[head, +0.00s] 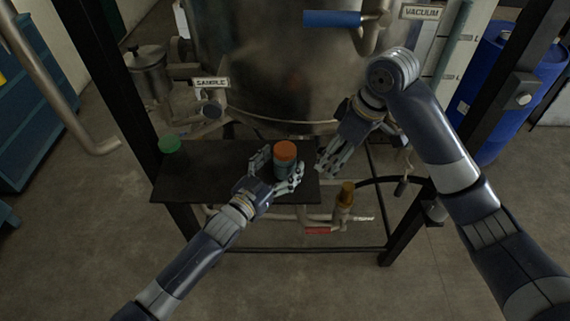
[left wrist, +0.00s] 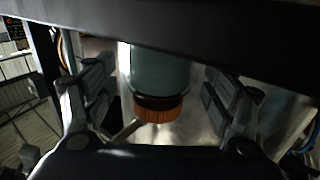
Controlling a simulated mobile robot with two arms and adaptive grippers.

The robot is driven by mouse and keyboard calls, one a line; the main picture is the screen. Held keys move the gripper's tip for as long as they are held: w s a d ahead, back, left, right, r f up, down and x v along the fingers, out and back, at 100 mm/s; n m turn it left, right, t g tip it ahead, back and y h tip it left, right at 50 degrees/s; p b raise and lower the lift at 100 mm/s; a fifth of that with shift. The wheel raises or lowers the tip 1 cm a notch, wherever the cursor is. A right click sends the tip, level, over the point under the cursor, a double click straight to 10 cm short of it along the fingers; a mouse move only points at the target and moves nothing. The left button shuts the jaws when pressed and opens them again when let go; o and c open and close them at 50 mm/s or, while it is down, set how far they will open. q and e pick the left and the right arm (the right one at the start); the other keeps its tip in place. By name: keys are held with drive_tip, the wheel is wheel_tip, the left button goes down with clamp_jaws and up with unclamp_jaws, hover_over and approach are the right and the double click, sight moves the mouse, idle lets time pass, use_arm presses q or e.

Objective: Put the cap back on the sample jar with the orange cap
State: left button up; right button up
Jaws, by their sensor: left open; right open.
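The sample jar (head: 283,168) with the orange cap (head: 286,149) stands upright on the dark shelf (head: 220,185). The cap sits on top of the jar; I cannot tell how tightly. My left gripper (head: 276,172) is open, with its fingers on either side of the jar. In the left wrist view the jar (left wrist: 160,72) appears inverted, with the orange cap (left wrist: 160,112) below a dark band. There the left gripper's fingers (left wrist: 160,90) stand apart from the jar on both sides. My right gripper (head: 328,165) is open and empty, just right of the jar.
A green-capped jar (head: 170,146) stands at the shelf's left end. The steel vessel (head: 265,75) and the SAMPLE valve (head: 211,108) are behind the shelf. A brass-coloured fitting (head: 346,194) and pipes lie right of and below it. The shelf's middle left is clear.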

use_arm(q)
drive_tip(key=v, duration=1)
drive_tip(key=shift+s+a, duration=0.2)
drive_tip(key=shift+s, duration=0.1)
